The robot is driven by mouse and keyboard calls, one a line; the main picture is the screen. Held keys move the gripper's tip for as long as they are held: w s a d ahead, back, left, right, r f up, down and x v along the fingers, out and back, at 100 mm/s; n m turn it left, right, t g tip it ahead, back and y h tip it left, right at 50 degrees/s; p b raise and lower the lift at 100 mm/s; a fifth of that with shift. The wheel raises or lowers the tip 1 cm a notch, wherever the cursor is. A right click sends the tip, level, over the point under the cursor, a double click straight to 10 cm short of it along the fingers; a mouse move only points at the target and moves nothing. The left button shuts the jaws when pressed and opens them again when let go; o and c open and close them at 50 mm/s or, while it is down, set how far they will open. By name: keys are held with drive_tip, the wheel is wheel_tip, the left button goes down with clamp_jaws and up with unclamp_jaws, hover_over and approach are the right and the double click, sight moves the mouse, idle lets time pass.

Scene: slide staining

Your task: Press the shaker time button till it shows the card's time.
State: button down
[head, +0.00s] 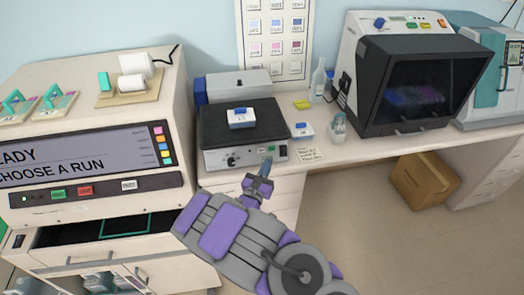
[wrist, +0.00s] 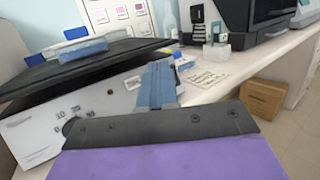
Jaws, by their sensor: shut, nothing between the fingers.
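The shaker (head: 225,154) is a pale box with a dark top plate, standing on the bench. A blue-and-white container (head: 241,118) sits on the plate. The shaker's front has a dark knob at left and a small green display (head: 271,150) at right. My gripper (head: 265,168) is shut and empty, with its tip at the right part of the shaker's front. In the wrist view my gripper (wrist: 158,85) hides the button area, so I cannot tell whether it touches a button. A handwritten card (head: 310,154) lies on the bench right of the shaker; its writing is unreadable here.
A small blue-lidded box (head: 302,130), a clear jar (head: 338,126) and a wash bottle (head: 317,82) stand right of the shaker. A large dark-windowed machine (head: 420,85) is farther right. A big stainer (head: 90,150) stands at left. A cardboard box (head: 424,180) is on the floor.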

sight(261, 150)
drive_tip(key=w+f+b, duration=0.1)
drive_tip(key=w, duration=0.1)
drive_tip(key=w+a+f, duration=0.1)
drive_tip(key=w, duration=0.2)
drive_tip(key=w+a+f+b, duration=0.1)
drive_tip(key=w, duration=0.1)
drive_tip(key=shift+w+a+f+b, duration=0.1)
drive_tip(key=shift+w+a+b, duration=0.1)
drive_tip(key=shift+b, duration=0.1)
drive_tip(key=shift+a, duration=0.2)
drive_tip(key=shift+d, duration=0.15)
idle(0.3)
drive_tip(key=shift+w, duration=0.15)
idle(1.1)
drive_tip(key=shift+w+f+b, duration=0.1)
drive_tip(key=shift+w+b, duration=0.15)
drive_tip(key=shift+b, duration=0.05)
